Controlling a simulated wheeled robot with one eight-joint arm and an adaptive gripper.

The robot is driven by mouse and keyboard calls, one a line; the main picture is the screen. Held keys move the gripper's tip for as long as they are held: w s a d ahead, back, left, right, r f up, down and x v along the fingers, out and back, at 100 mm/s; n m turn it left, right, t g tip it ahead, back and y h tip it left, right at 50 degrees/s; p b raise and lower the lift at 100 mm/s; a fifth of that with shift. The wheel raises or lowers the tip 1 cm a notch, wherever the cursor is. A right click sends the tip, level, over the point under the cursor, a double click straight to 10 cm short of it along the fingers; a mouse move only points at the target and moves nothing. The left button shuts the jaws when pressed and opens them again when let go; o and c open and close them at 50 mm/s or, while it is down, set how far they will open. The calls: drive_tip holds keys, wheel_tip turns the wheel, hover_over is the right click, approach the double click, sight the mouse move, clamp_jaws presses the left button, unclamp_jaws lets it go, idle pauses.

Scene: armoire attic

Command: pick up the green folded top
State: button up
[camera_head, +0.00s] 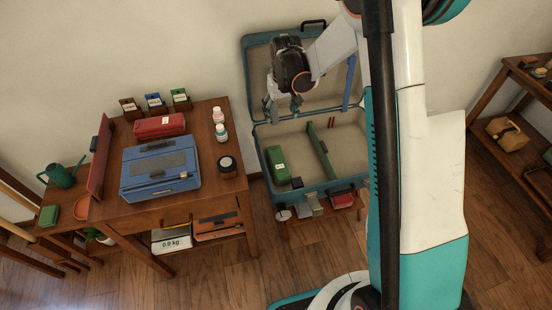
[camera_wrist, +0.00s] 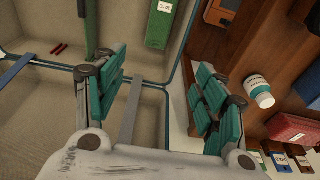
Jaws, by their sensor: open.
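A green folded item with a small white label (camera_head: 278,165) lies in the left part of the open blue suitcase's lower half (camera_head: 318,186). It looks like the green top, and it also shows at the top of the wrist view (camera_wrist: 161,22). My gripper (camera_head: 284,105) hangs above the suitcase near its raised lid (camera_head: 258,68), apart from the green item. In the wrist view its two teal-padded fingers (camera_wrist: 163,68) are spread wide, with nothing held between them.
A green divider bar (camera_head: 321,150) runs through the suitcase, right of the green item. A wooden table (camera_head: 222,105) at left holds a blue case (camera_head: 160,168), a red box (camera_head: 160,126) and bottles (camera_head: 221,132). Small objects sit before the suitcase. A shelf (camera_head: 500,150) stands at right.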

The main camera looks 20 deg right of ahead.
drive_tip(key=g, duration=0.1)
hover_over(278, 161)
wheel_tip(278, 161, down, 13)
drive_tip(key=shift+g, duration=0.3)
wheel_tip(278, 161, down, 13)
drive_tip(key=b, duration=0.2)
drive_tip(key=shift+r+b, duration=0.15)
drive_tip(key=shift+b, duration=0.15)
drive_tip(key=shift+f+b, duration=1.55)
drive_tip(key=shift+f, duration=1.45)
drive_tip(key=c, duration=0.8)
